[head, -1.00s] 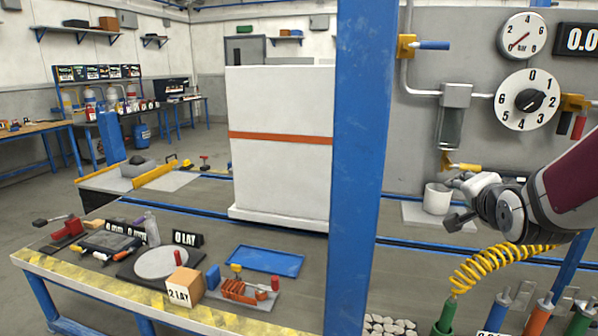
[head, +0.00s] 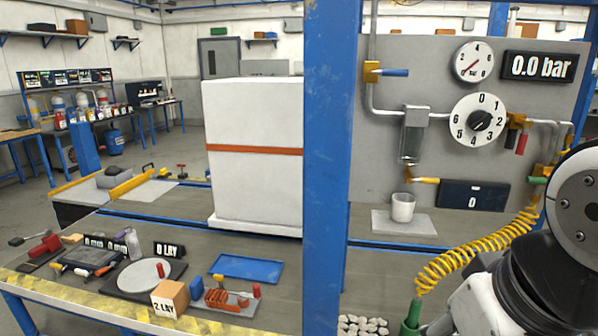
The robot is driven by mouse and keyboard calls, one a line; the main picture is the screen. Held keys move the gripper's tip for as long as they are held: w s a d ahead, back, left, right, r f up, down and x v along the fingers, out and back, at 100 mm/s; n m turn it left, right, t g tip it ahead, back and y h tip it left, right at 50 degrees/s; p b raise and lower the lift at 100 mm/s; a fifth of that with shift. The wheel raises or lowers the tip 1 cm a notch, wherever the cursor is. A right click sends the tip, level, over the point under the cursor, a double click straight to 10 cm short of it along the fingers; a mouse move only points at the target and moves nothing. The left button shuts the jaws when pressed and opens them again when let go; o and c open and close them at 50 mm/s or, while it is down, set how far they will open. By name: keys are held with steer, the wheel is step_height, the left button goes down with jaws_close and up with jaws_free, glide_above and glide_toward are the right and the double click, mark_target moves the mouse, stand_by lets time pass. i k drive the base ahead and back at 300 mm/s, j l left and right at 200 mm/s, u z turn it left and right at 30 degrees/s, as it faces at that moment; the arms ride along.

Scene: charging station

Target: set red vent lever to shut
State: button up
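The red vent lever (head: 522,144) is in the head view, on the right of the grey panel. It hangs downward from a yellow valve body (head: 517,120), beside a dark lever (head: 511,138). My arm fills the lower right corner, in front of and below the valves. I cannot make out my gripper's fingers in this view. No part of my arm visibly touches the red lever.
A numbered dial (head: 478,119), a gauge (head: 473,61) and a display reading 0.0 bar (head: 541,66) are on the panel. A blue-handled valve (head: 393,72) is at upper left. A white cup (head: 402,207) stands below. A yellow coiled hose (head: 470,257) runs near my arm.

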mark_target(522, 144)
steer(key=z, duration=0.95)
